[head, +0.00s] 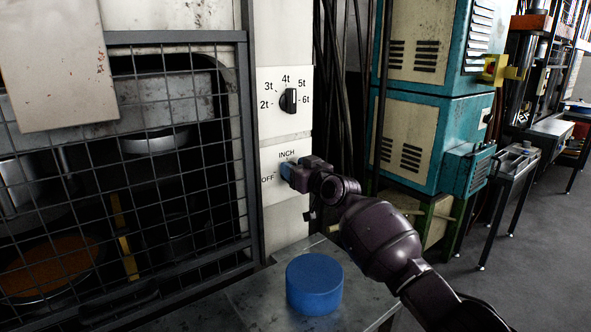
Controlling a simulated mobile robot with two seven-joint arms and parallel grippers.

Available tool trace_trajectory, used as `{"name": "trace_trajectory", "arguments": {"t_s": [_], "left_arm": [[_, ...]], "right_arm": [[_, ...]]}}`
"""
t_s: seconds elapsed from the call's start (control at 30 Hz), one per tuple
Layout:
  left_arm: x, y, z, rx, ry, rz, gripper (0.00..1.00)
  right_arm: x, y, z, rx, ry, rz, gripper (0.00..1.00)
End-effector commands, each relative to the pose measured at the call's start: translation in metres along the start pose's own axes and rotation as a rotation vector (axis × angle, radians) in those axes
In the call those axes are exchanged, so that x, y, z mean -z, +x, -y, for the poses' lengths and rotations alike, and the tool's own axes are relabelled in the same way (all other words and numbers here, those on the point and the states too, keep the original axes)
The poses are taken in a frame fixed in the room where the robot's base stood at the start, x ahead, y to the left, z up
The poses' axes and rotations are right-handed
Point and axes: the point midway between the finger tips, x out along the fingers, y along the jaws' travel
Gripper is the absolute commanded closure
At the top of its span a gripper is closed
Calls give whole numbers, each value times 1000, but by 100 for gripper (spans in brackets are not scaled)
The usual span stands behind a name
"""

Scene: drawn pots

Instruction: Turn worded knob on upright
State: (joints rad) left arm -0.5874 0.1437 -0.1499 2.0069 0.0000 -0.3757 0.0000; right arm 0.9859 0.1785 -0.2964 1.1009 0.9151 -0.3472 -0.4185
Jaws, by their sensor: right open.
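The upright is a pale, scuffed column with two white dial plates. The lower plate (268,161) has the words INCH at the top and OFF at the left. My right gripper (287,170) is at the middle of this plate and covers the worded knob, so I cannot see how the knob points. Its jaws are open; I cannot tell whether they touch the knob. The upper plate (268,121) has a black knob (288,101) with marks from 2t to 6t. My left gripper is not in view.
A blue cylinder (314,286) stands on a metal surface (258,300) below the plates. A wire mesh guard (245,130) is close on the left. Dark cables (345,80) hang to the right, before a teal and cream cabinet (415,120).

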Motion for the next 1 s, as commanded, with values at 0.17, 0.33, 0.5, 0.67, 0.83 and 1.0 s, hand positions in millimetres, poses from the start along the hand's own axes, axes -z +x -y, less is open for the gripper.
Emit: {"name": "trace_trajectory", "arguments": {"t_s": [0.17,0.33,0.5,0.67,0.83,1.0], "left_arm": [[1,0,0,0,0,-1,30],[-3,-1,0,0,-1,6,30],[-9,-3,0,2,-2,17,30],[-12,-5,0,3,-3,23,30],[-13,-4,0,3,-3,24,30],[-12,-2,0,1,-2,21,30]], "right_arm": [[0,0,0,0,0,-1,53],[0,0,0,0,0,-1,73],[0,0,0,0,0,-1,99],[0,0,0,0,5,0,100],[0,0,-1,0,40,0,100],[-1,0,-3,0,128,-1,100]]}}
